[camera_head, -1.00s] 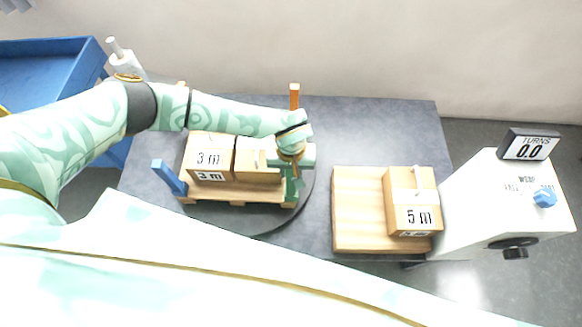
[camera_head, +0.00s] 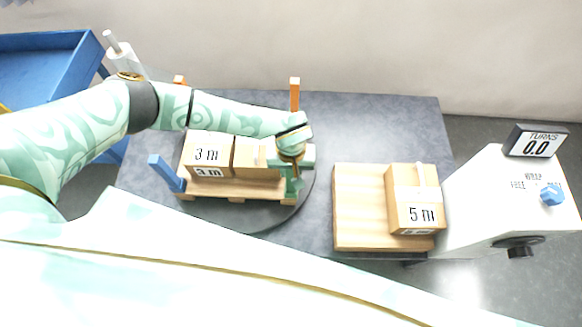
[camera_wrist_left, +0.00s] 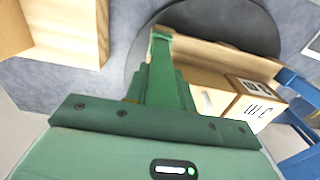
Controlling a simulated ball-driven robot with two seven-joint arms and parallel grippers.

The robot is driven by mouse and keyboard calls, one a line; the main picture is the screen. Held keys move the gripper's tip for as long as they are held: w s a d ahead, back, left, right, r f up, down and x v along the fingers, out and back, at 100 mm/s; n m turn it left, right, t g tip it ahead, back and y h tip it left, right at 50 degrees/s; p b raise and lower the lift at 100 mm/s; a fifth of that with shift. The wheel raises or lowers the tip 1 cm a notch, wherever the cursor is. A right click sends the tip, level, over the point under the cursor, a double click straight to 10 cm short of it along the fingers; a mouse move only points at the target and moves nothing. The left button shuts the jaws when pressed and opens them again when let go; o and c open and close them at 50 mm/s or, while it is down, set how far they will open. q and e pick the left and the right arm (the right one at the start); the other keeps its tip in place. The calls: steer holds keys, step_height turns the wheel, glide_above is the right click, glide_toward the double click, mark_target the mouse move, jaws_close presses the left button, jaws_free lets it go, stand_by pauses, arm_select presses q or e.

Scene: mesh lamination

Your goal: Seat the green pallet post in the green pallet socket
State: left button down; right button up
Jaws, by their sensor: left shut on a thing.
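My left gripper (camera_head: 291,178) is shut on the green pallet post (camera_wrist_left: 161,62), which shows in the left wrist view between the green fingers. In the head view it is over the front right corner of the wooden pallet (camera_head: 235,188). The green pallet socket is hidden by the gripper and post, so I cannot tell whether the post is in it. The right gripper does not show.
Boxes marked "3 m" (camera_head: 207,154) stand on the pallet on a round turntable (camera_head: 250,220). A blue post (camera_head: 166,172) and an orange post (camera_head: 295,94) stand at other corners. A wooden board (camera_head: 360,205) holds a "5 m" box (camera_head: 415,198). A white control box (camera_head: 500,210) is at right.

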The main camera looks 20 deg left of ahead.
arm_select(q)
steer(key=shift+f+b, duration=0.4)
steer(key=shift+f, duration=0.3)
steer(key=c, duration=1.1)
jaws_free()
step_height(320, 180, up, 15)
steer(key=p, duration=0.4)
steer(key=shift+r, duration=0.7)
